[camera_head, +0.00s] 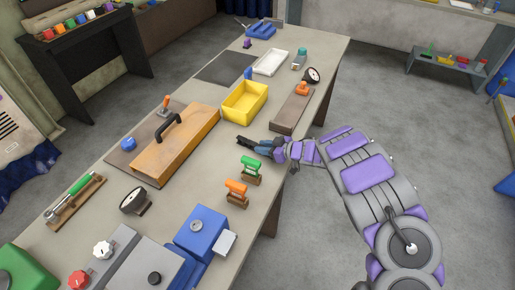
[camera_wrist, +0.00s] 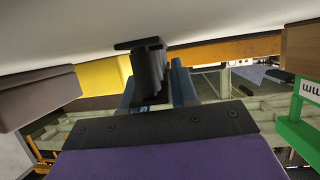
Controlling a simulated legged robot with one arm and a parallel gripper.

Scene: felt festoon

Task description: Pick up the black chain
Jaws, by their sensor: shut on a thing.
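The black chain (camera_wrist: 148,68) shows in the wrist view as a short, dark, ridged piece between my two blue fingers. My gripper (camera_wrist: 158,88) is shut on it. In the head view my gripper (camera_head: 262,147) is low over the near-right part of the workbench, and the black chain (camera_head: 245,141) sticks out to the left from its tips. The chain's far end is close to the bench top; I cannot tell whether it touches. The part between the fingers is partly hidden.
A yellow bin (camera_head: 245,102) stands just behind my gripper. A green-handled block (camera_head: 251,170) and an orange-handled block (camera_head: 237,193) stand in front of it. An orange-brown case (camera_head: 176,146) with a black handle lies to the left. Bare bench lies between case and gripper.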

